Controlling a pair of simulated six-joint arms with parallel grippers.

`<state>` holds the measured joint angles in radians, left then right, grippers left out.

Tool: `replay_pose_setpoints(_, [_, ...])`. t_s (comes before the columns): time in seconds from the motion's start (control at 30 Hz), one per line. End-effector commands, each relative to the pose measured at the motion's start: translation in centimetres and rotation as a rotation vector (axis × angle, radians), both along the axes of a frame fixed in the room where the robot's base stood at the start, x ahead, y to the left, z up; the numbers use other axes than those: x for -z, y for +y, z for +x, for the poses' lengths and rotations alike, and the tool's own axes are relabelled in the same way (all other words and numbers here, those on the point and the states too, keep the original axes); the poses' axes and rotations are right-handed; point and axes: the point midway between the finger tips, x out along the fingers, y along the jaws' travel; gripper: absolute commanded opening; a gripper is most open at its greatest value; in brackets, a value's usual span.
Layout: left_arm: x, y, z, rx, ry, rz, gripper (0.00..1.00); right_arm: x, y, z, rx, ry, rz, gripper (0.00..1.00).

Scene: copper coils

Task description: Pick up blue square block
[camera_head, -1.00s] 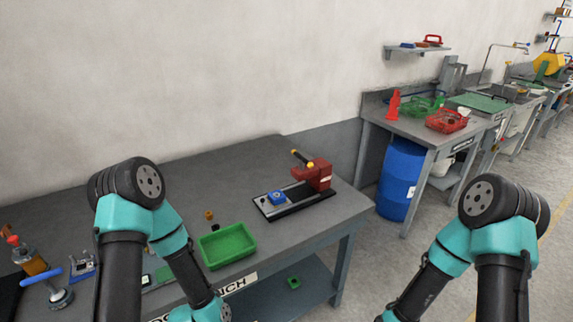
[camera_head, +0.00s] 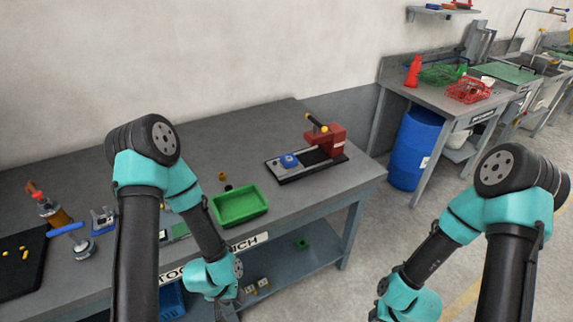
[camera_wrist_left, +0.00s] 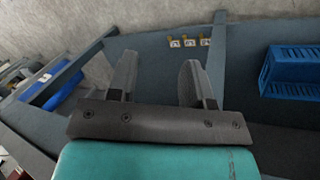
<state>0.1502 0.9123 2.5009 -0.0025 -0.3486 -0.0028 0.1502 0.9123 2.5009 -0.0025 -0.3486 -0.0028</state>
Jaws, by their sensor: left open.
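The blue square block (camera_head: 288,160) sits on the grey base of the fixture (camera_head: 308,166) with the red head, toward the right end of the workbench. My left gripper (camera_wrist_left: 158,68) is open and empty in the left wrist view. In the head view its arm hangs down in front of the bench's front edge, well below and left of the block. The blue block does not show in the left wrist view. My right arm comes in at the lower right of the head view, and its gripper is out of frame.
A green tray (camera_head: 240,206) stands on the bench, left of the fixture. A blue crate (camera_wrist_left: 290,72) lies on the lower shelf. A small green part (camera_head: 302,244) is also there. The back of the bench (camera_head: 250,135) is clear.

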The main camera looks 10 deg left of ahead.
Motion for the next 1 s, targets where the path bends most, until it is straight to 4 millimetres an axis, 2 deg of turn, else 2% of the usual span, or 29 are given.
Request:
replay_pose_setpoints(0.33, [0.0, 0.0, 0.0, 0.0, 0.0, 0.0, 0.47, 0.0, 0.0, 0.0, 0.0, 0.0, 0.0, 0.31])
replay_pose_setpoints(0.6, [0.0, 0.0, 0.0, 0.0, 0.0, 0.0, 0.72, 0.0, 0.0, 0.0, 0.0, 0.0, 0.0, 0.31])
replay_pose_setpoints(0.87, [0.0, -0.1, 0.3, 0.006, -0.004, 0.001, 0.72, 0.0, 0.0, 0.0, 0.0, 0.0, 0.0, 0.31])
replay_pose_setpoints(1.0, [-0.4, -1.1, 2.3, 0.059, -0.036, 0.009, 0.72, 0.0, 0.0, 0.0, 0.0, 0.0, 0.0, 0.31])
